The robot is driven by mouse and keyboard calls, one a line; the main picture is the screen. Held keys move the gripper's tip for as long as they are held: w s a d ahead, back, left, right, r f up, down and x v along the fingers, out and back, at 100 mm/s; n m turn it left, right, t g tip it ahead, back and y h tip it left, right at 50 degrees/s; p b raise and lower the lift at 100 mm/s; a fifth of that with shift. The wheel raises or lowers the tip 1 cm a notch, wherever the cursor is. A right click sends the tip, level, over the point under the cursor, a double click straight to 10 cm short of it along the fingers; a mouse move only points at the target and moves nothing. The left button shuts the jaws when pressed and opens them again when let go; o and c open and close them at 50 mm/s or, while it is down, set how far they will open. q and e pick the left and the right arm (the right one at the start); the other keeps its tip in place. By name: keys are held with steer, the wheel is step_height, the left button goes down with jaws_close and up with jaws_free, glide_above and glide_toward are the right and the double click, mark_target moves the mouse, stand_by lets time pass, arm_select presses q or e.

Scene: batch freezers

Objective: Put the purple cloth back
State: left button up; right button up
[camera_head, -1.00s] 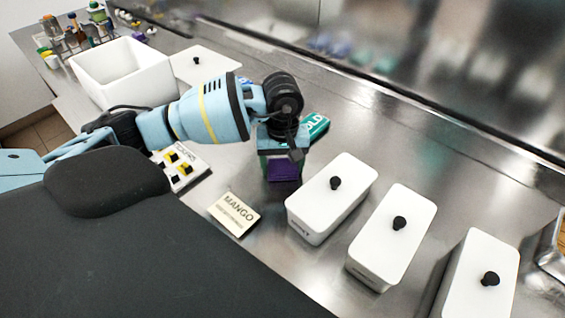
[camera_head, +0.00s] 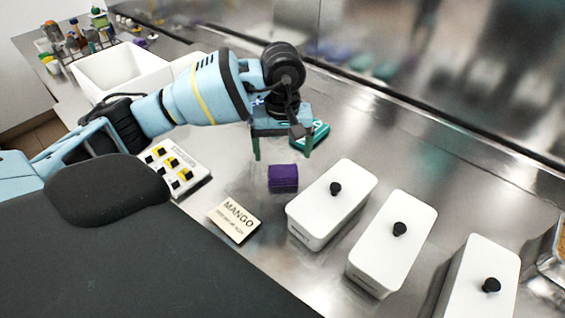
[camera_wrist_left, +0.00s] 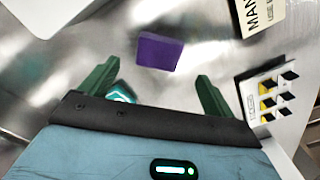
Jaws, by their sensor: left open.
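The purple cloth (camera_head: 283,178) is a small folded block lying on the steel counter, between the MANGO card and the nearest white lidded tub. It also shows in the left wrist view (camera_wrist_left: 159,52), ahead of the fingers. My left gripper (camera_head: 282,152) is open and empty, raised above and behind the cloth, with its two green fingers apart and not touching it. In the left wrist view the gripper (camera_wrist_left: 155,88) has its fingers spread wide with clear space between them. My right gripper is out of view.
Several white lidded tubs (camera_head: 332,200) stand right of the cloth. The MANGO card (camera_head: 235,219) and a button panel (camera_head: 176,171) lie to the left. A teal item (camera_head: 318,133) is behind the gripper. An open white bin (camera_head: 118,76) stands at the back left.

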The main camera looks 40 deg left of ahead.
mark_target(282, 171)
arm_select(q)
steer(key=shift+r, duration=2.6)
steer(key=shift+f, duration=0.1)
